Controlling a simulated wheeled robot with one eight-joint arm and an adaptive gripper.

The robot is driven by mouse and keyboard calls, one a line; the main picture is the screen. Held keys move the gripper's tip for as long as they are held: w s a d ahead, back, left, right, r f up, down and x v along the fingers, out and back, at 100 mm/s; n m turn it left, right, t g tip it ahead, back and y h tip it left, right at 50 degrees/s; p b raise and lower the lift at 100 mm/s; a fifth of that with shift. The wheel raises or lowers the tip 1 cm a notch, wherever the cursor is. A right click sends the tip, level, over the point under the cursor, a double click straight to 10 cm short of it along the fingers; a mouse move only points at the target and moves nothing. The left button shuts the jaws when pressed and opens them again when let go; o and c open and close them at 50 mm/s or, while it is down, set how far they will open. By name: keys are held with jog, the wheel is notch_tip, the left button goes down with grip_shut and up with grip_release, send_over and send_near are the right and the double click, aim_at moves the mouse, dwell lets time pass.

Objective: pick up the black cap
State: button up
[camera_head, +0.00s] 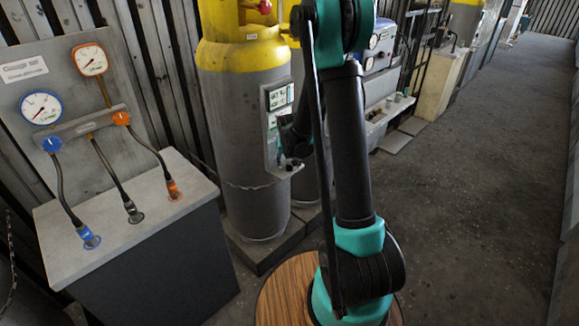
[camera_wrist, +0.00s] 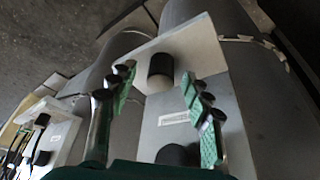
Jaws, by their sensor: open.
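The black cap (camera_wrist: 160,70) is a short dark cylinder on a pale grey ledge (camera_wrist: 188,48) in the wrist view. My gripper (camera_wrist: 158,82) is open, with one green-padded finger on each side of the cap in the picture. No contact shows; I cannot tell how far the fingertips are from the cap in depth. In the head view, my gripper (camera_head: 293,135) is a dark shape beside the grey panel (camera_head: 278,125) on the cylinder, partly hidden by my arm. The small ledge (camera_head: 285,172) is below it, with dark items too small to tell apart.
A second black round part (camera_wrist: 178,156) shows at the wrist view's bottom edge, below a label strip (camera_wrist: 175,117). Grey gas cylinders (camera_head: 240,140) with yellow tops stand behind the panel. A gauge stand (camera_head: 125,215) is at left. Open floor (camera_head: 480,170) lies to the right.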

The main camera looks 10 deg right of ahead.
aim_at(290, 164)
jog(key=shift+c, duration=0.6)
jog(key=c, duration=0.9)
jog(key=shift+r, duration=0.1)
jog(key=shift+r, duration=0.5)
jog(key=v, duration=0.2)
jog(key=shift+s+r, duration=0.2)
jog(key=shift+r, duration=0.05)
jog(key=s+a, duration=0.1)
jog(key=s, duration=1)
jog(key=s+a, duration=0.1)
jog(key=s, duration=0.4)
jog(key=shift+s+a, duration=0.35)
